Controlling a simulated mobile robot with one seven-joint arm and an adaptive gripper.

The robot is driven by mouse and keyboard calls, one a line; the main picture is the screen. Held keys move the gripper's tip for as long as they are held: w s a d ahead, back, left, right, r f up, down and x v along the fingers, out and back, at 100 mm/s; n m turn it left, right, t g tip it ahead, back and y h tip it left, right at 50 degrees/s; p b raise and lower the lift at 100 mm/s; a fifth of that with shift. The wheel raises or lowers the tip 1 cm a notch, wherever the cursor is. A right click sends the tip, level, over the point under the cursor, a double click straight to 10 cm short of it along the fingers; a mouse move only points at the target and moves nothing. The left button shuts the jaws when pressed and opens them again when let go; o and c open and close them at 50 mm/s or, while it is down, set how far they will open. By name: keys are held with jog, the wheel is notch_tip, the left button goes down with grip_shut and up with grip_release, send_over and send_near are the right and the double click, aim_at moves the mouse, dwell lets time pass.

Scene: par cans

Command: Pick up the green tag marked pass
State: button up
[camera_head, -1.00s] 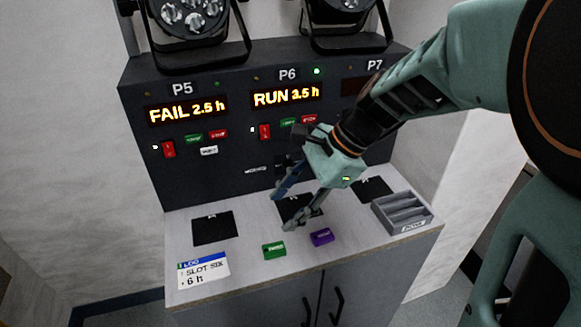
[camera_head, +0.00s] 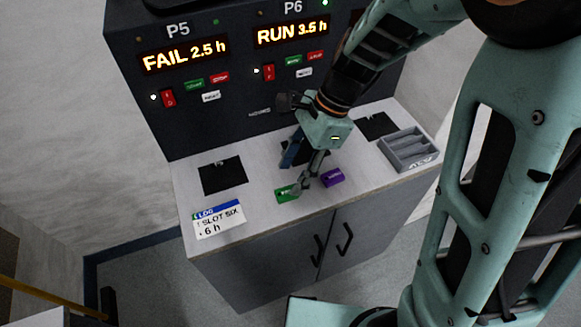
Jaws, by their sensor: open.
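The green tag (camera_head: 284,194) lies flat on the light counter, near its front edge. Its lettering is too small to read here, and my gripper partly covers its right end. My gripper (camera_head: 293,178) is open and points down, with one fingertip close above or beside the tag. I cannot tell whether it touches. No object shows between its fingers. A purple tag (camera_head: 333,177) lies just to the right of the gripper.
The counter (camera_head: 258,203) also bears a white log card (camera_head: 218,219), a black mat (camera_head: 223,176) at left and a grey slotted tray (camera_head: 409,150) at right. The dark panel (camera_head: 190,122) with displays P5 and P6 rises behind.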

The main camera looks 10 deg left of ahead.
aim_at(284, 193)
jog(key=x, duration=0.3)
jog(key=b+x, duration=0.1)
jog(key=x, duration=0.2)
jog(key=shift+w+d, duration=0.2)
jog(key=shift+d, duration=0.05)
jog(key=c, duration=1)
